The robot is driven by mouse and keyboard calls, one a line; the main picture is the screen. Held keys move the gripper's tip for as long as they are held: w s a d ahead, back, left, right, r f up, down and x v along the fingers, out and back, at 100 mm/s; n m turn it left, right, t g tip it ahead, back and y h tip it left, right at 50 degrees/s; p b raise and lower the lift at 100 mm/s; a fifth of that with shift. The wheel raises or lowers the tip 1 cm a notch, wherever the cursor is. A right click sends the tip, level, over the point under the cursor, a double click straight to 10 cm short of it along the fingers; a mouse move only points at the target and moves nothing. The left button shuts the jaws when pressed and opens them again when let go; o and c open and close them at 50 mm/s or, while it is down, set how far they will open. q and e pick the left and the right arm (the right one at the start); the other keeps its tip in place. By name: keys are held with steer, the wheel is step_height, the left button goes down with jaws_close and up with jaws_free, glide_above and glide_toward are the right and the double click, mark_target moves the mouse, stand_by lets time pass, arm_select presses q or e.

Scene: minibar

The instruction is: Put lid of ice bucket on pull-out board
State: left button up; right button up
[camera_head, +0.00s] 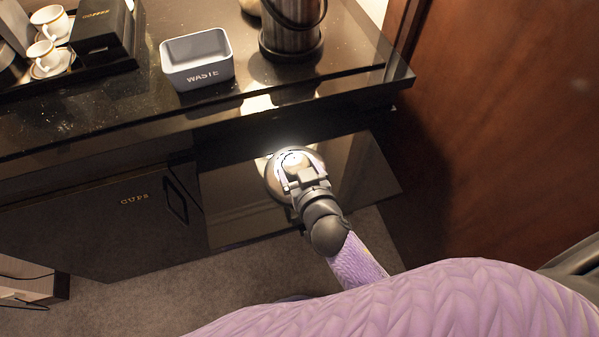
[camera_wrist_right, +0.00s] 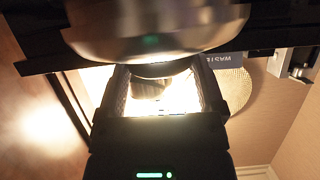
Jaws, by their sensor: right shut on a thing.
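The round metal lid (camera_head: 273,184) is in my right gripper (camera_head: 294,170), which is shut on it. In the head view the lid overlaps the dark, glossy pull-out board (camera_head: 228,213), which sticks out below the counter top. I cannot tell whether the lid touches the board or is just above it. In the right wrist view the lid (camera_wrist_right: 145,30) fills the top as a shiny dome, just beyond the fingers (camera_wrist_right: 163,92). The metal ice bucket (camera_head: 291,40) stands on the counter, its top cut off by the frame. My left gripper is not in view.
A grey waste bin (camera_head: 197,72) stands on the counter left of the bucket. White cups (camera_head: 43,54) and a black box (camera_head: 103,28) are further left. The counter edge overhangs the board. A wooden panel (camera_head: 510,130) closes the right side. Bare board shows around the lid.

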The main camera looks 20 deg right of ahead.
steer(key=o, duration=1)
steer(key=shift+f, duration=0.1)
steer(key=shift+o, duration=0.6)
steer(key=shift+r, duration=0.3)
steer(key=p+v, duration=0.1)
steer(key=v, duration=1.1)
steer(key=shift+p, duration=0.4)
